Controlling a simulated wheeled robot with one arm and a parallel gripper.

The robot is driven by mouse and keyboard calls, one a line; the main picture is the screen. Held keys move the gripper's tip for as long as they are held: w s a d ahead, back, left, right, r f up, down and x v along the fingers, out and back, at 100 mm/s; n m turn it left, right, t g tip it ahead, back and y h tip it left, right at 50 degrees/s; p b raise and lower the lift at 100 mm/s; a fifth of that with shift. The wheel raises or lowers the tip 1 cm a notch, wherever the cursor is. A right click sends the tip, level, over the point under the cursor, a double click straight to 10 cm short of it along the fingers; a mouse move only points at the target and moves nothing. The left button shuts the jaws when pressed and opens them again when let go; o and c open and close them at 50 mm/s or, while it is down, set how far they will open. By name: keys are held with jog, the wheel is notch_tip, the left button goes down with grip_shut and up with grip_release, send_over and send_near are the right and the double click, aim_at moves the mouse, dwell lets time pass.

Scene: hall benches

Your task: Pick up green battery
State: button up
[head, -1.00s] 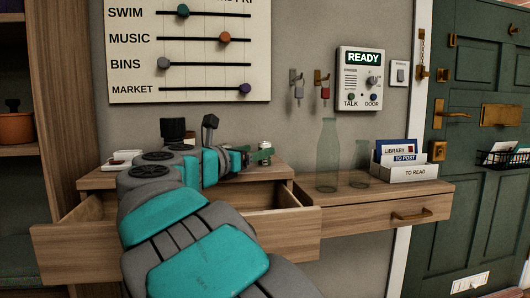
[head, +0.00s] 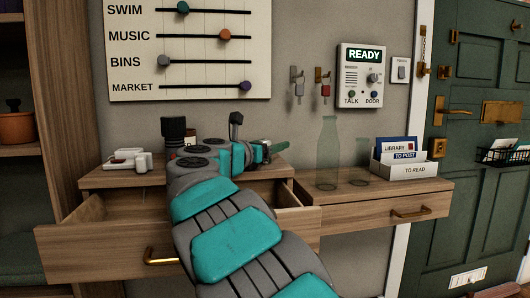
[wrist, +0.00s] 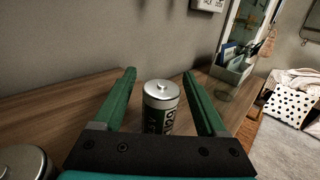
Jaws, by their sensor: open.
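The green battery (wrist: 160,108) stands upright on the wooden top, with a silver cap and a dark green label with white letters. In the wrist view it shows between the two green fingers of my gripper (wrist: 159,74), with a gap on either side. The fingers are apart and hold nothing. The lower part of the battery is hidden behind the gripper's base. In the head view my gripper (head: 272,149) is over the back of the left bench top, and I cannot make out the battery there.
A round metal-topped thing (wrist: 22,162) is close at the lower left. The left drawer (head: 100,250) stands open under my arm. A clear bottle (head: 328,155), a shorter glass (head: 362,160) and a letter box (head: 404,170) stand right. White devices (head: 128,159) lie left.

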grip_shut()
dwell(0.4)
dwell(0.4)
notch_tip(320, 180, up, 18)
jog(key=p, duration=0.4)
jog(key=shift+p, duration=0.3)
